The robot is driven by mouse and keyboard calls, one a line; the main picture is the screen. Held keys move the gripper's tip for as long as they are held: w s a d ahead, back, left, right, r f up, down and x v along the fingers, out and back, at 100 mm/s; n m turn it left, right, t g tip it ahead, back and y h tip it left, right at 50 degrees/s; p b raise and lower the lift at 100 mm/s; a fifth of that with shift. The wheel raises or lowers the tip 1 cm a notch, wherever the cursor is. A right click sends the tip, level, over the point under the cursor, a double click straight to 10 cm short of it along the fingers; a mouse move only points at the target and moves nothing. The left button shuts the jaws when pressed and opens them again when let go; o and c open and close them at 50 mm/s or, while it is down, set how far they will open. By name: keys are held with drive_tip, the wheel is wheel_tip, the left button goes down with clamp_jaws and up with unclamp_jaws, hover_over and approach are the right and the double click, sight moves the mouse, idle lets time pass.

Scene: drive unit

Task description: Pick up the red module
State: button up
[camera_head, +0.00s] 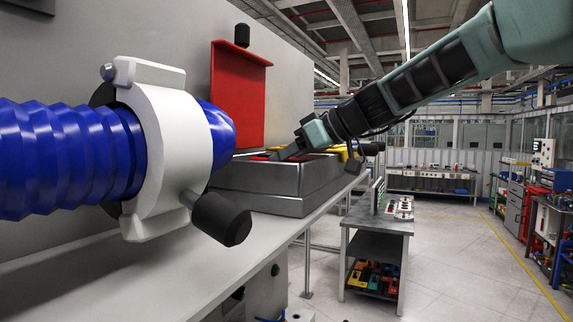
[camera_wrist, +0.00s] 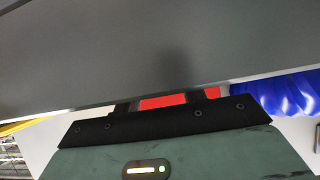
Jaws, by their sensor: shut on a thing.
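My gripper (camera_head: 287,152) reaches down from the right into the top of a grey metal box (camera_head: 262,180) on the long bench. In the wrist view, the red module (camera_wrist: 165,101) shows as a red strip between the two dark fingers of my gripper (camera_wrist: 168,99), which is shut on it. In the head view only a thin red edge shows at the box's top, beside the fingers. Most of the module is hidden by the box rim, my gripper and a grey surface (camera_wrist: 160,50) filling the upper wrist view.
A tall red panel (camera_head: 238,95) stands behind the box against the grey wall. A blue ribbed hose (camera_head: 60,160) with a white clamp (camera_head: 165,150) fills the near left. A yellow part (camera_head: 338,150) lies just beyond my gripper. A small table (camera_head: 372,222) stands right of the bench.

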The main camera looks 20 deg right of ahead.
wheel_tip(320, 180, up, 17)
drive_tip(key=b, duration=0.3)
drive_tip(key=shift+f+b, duration=0.2)
drive_tip(key=shift+b, duration=0.1)
